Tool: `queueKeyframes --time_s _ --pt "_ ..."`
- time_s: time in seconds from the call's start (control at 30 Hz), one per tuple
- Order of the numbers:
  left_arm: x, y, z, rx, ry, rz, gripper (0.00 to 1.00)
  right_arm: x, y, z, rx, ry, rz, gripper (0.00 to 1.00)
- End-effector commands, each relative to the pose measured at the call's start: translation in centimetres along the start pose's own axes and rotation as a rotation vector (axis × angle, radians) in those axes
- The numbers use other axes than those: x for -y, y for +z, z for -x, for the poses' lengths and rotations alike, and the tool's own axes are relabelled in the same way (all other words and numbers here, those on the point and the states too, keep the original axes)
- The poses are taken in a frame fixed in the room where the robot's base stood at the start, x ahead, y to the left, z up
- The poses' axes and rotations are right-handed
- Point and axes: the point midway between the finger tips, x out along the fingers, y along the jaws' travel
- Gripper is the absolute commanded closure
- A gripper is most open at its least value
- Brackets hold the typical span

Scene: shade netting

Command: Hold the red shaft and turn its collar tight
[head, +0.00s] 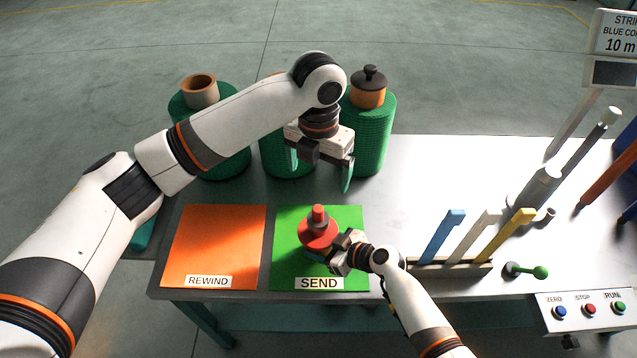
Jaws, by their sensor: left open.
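The red shaft (318,212) stands upright on the green SEND mat (292,279). A thin greyish ring sits around it above a wide red round part (309,233); I cannot tell which of these is the collar. My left gripper (321,169) is open and empty, pointing down behind and above the shaft, apart from it. My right gripper (333,251) is low at the right front side of the red piece, at its base. Its fingers are partly hidden, so I cannot tell whether they grip it.
An orange REWIND mat (215,238) lies left of the green one. Green net rolls (372,137) stand at the back. A rack (449,267) with blue, beige and yellow upright pieces, a green-knobbed lever (540,272) and a button panel (588,309) are at right.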

Motion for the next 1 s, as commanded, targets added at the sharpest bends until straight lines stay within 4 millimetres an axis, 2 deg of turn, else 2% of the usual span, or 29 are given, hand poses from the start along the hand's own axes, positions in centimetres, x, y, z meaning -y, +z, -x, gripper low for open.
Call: queueKeyframes --time_s 0.03,0.37,0.4,0.53,0.83,1.0 --pt "0.0 0.0 0.4 -0.001 -0.001 -0.001 0.06 -0.3 -0.7 0.0 -0.012 0.006 -0.002 0.74" --pt "0.0 0.0 0.9 0.000 0.000 0.000 0.06 -0.3 -0.7 0.0 -0.012 0.006 -0.002 0.74" --pt "0.0 0.0 0.9 0.000 0.000 0.000 0.06 -0.3 -0.7 0.0 -0.012 0.006 -0.002 0.34" --pt "0.0 0.0 0.9 0.000 0.000 0.000 0.06 -0.2 -0.5 0.0 -0.009 0.005 -0.002 0.13" --pt "0.0 0.0 0.9 0.000 0.000 0.000 0.06 -0.1 -0.2 0.1 -0.004 0.002 -0.001 0.12" --pt "0.0 0.0 0.9 0.000 0.000 0.000 0.06 0.0 -0.2 1.4 -0.003 0.000 0.001 0.12"
